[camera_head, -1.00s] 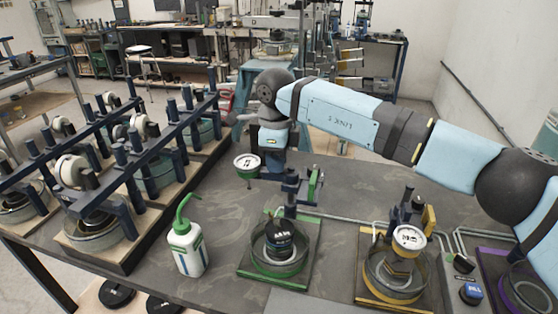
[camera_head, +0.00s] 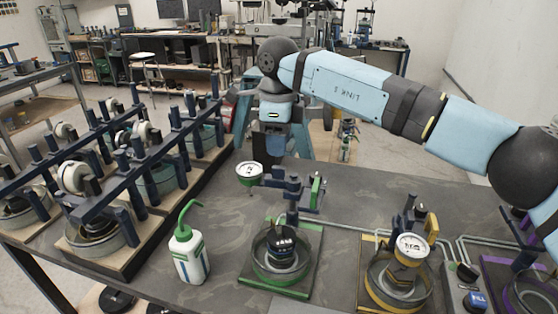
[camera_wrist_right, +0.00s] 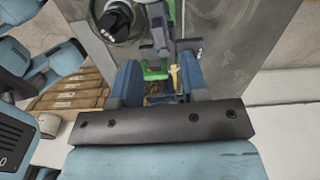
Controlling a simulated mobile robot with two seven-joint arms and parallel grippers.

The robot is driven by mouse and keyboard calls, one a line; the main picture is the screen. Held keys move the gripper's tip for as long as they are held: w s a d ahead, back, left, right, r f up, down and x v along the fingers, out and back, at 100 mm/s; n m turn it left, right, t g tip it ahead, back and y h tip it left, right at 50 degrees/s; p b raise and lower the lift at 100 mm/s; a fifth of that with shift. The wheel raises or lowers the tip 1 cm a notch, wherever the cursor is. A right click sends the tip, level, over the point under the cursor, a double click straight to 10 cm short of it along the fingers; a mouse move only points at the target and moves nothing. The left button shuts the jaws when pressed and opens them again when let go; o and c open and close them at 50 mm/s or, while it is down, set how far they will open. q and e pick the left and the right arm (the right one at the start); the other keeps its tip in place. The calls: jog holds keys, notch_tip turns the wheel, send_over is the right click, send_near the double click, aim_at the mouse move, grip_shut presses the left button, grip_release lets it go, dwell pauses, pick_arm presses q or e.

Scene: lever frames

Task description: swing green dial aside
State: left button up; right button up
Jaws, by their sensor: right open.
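The green dial (camera_head: 249,173) has a white face and green rim. It sits on a dark swing arm, out to the left of its post (camera_head: 292,190) and clear of the green-based ring station (camera_head: 300,288). A black weight (camera_head: 283,240) sits inside that ring. My right gripper (camera_head: 273,152) is just behind the dial and post, its tips hard to make out. In the right wrist view its two blue fingers (camera_wrist_right: 160,80) are apart, with green and dark station parts beyond the gap. My left gripper is not in view.
A white squeeze bottle (camera_head: 190,257) with a green nozzle stands left of the green station. A yellow station (camera_head: 368,293) with a white dial and a purple station (camera_head: 492,283) stand to the right. A rack of similar devices (camera_head: 138,238) fills the left.

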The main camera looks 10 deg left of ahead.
notch_tip(320, 180, up, 7)
dwell(0.3)
dwell(0.5)
